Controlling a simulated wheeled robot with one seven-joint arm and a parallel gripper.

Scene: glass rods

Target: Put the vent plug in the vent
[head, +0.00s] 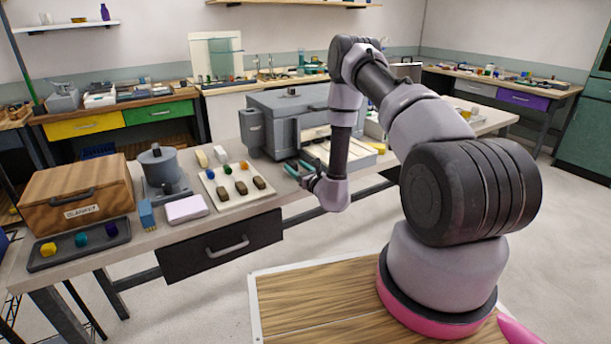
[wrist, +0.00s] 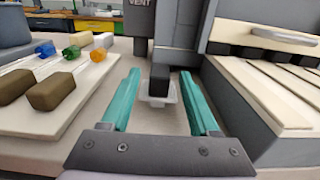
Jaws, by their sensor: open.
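My gripper (wrist: 160,75) is open, with its two teal fingers apart and nothing clamped. It also shows in the head view (head: 300,167), low beside the front of the grey furnace (head: 315,103). A dark upright block, seemingly the vent plug (wrist: 159,78), stands in a small pale translucent dish (wrist: 158,98). It appears between the fingertips in the wrist view, with gaps on both sides. In the head view I cannot make it out. A grey box marked VENT (wrist: 138,15) is on the furnace's side, just beyond and left of the block. Its opening is not clearly visible.
A white board (head: 238,184) with coloured glass rods and brown blocks lies left of my gripper. A slatted pale tray (wrist: 265,92) is close on the right. A wooden box (head: 77,192) and a dark tray (head: 80,244) are at the far left.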

